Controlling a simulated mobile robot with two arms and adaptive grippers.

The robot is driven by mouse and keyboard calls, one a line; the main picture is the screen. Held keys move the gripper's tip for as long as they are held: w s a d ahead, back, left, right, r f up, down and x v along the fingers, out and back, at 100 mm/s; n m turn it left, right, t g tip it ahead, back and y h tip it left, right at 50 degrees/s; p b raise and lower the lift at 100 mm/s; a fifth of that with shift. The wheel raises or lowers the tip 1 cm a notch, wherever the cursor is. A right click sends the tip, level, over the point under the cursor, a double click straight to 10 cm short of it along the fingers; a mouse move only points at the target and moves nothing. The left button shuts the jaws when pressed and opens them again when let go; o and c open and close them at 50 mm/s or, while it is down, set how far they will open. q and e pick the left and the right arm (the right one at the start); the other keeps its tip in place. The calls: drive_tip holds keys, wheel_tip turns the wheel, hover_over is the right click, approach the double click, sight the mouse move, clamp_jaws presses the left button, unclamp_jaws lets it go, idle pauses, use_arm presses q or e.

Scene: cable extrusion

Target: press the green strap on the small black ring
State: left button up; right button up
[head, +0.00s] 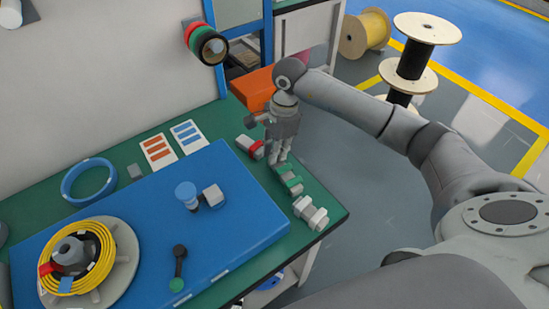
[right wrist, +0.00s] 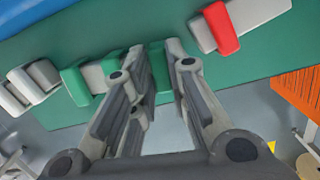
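Green straps (head: 291,185) lie with grey pieces near the green table's right edge. In the right wrist view a green strap (right wrist: 75,86) shows left of my fingers. My right gripper (head: 276,157) points down over the table edge, just behind the green straps. My left gripper is out of view.
A red-strapped grey piece (head: 250,147) and pale pieces (head: 310,213) flank the green straps. The blue board (head: 235,235) carries a yellow cable coil (head: 100,240) and a blue-topped post (head: 186,193). A blue ring (head: 67,190) and strap cards (head: 158,151) lie behind.

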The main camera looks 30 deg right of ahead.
drive_tip(key=shift+c, duration=0.6)
drive_tip(key=shift+r, duration=0.1)
wheel_tip(320, 180, up, 8)
drive_tip(key=p, duration=0.4)
